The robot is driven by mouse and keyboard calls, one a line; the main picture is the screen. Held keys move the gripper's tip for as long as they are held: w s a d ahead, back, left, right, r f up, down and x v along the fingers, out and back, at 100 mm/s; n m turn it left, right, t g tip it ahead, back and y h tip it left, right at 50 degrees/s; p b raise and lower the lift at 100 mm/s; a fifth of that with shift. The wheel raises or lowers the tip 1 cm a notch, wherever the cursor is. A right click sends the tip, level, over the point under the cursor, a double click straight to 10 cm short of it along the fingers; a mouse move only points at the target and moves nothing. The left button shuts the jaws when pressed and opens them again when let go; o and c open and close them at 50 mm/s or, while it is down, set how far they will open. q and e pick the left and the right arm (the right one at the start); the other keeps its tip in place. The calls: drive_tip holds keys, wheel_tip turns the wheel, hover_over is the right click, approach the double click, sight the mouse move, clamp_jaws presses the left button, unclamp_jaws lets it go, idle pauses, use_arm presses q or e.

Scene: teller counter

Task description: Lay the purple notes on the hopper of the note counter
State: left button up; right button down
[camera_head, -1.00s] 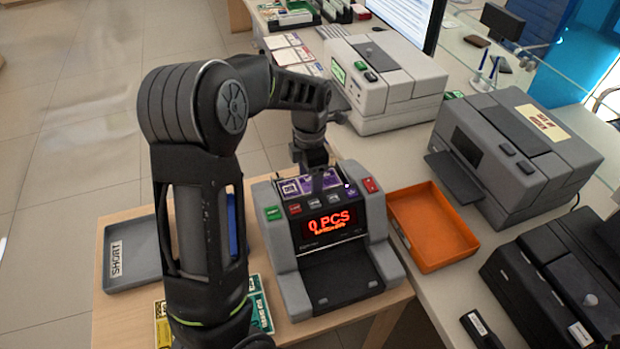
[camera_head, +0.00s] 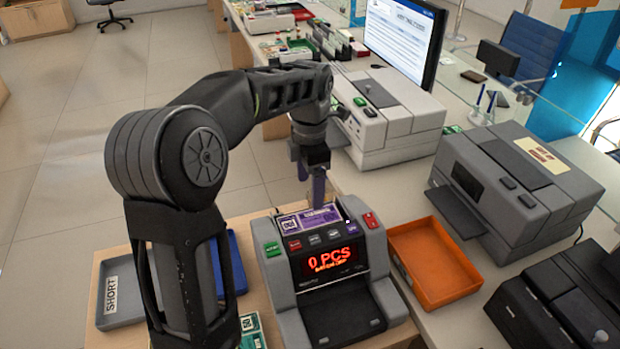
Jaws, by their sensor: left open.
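The note counter (camera_head: 325,262) stands on the wooden side table, with a red "0 PCS" display on its front. The purple notes (camera_head: 308,220) lie flat on the hopper at its top, behind the row of buttons. My left gripper (camera_head: 318,200) is open and empty just above and behind the notes, its fingers pointing down. Whether a fingertip touches the notes cannot be told. My right gripper is not in view.
An orange tray (camera_head: 434,292) sits right of the counter. A grey tray marked SHORT (camera_head: 112,322) and a blue tray (camera_head: 238,262) lie left, partly behind my left arm. Green notes (camera_head: 250,330) lie near the front. Grey machines (camera_head: 525,172) crowd the right counter.

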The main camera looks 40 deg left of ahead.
use_arm(q)
wheel_tip(320, 180, up, 2)
drive_tip(key=shift+r, duration=0.1)
idle(0.9)
